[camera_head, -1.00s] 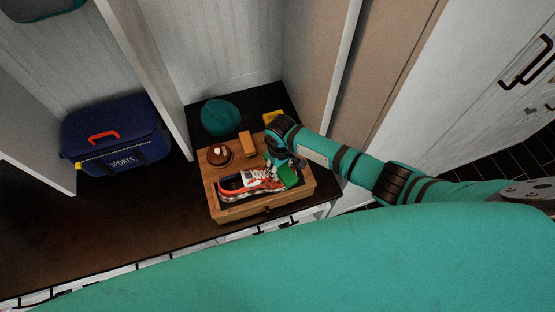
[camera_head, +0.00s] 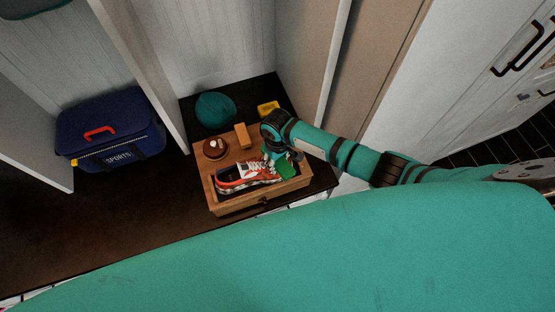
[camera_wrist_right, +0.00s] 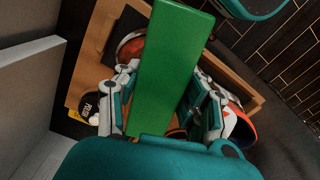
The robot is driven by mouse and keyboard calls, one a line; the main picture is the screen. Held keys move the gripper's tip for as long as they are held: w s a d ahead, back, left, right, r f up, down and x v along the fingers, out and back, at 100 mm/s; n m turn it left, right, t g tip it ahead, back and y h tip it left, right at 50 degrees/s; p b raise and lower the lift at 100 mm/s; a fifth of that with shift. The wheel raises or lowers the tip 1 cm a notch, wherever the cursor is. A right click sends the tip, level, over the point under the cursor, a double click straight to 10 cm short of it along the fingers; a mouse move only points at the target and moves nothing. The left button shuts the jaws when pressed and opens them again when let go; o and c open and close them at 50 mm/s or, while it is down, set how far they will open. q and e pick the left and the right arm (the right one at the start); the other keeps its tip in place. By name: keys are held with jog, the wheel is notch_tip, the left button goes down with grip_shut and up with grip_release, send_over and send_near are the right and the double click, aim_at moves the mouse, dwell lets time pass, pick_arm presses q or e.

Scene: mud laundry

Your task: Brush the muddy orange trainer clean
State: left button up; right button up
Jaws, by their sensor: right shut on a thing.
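The orange trainer (camera_head: 247,180), with white and grey parts, lies on its sole in a wooden box (camera_head: 225,209); mud cannot be made out at this size. Part of it shows at the right in the wrist view (camera_wrist_right: 238,127). My right gripper (camera_head: 283,157) is shut on a green block-shaped brush (camera_head: 287,169), seen large between the fingers in the wrist view (camera_wrist_right: 165,70). The brush is by the right end of the trainer; its bristles are hidden, and I cannot tell whether it touches the shoe. My left gripper is not in view.
On the box's back part are a round brown item (camera_head: 214,150) and a tan block (camera_head: 242,136). A teal cap-like item (camera_head: 214,108) and a yellow item (camera_head: 268,108) lie behind. A blue sports bag (camera_head: 110,135) is left, past a divider. Dark bench left of the box is clear.

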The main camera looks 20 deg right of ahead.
jog(key=shift+w+a+b, duration=0.2)
jog(key=shift+w+b, duration=0.65)
jog(key=shift+w, duration=0.95)
jog(key=shift+r, duration=0.1)
jog(key=shift+s+d+p, duration=0.15)
jog(key=shift+s+p, duration=0.5)
jog(key=shift+p, duration=0.2)
jog(key=shift+s+d+r+p, duration=0.1)
jog(key=shift+s+d+p, duration=0.05)
jog(key=shift+s+p, duration=0.75)
jog(key=shift+s+d, duration=0.1)
jog(key=shift+s, duration=0.15)
jog(key=shift+f, duration=0.3)
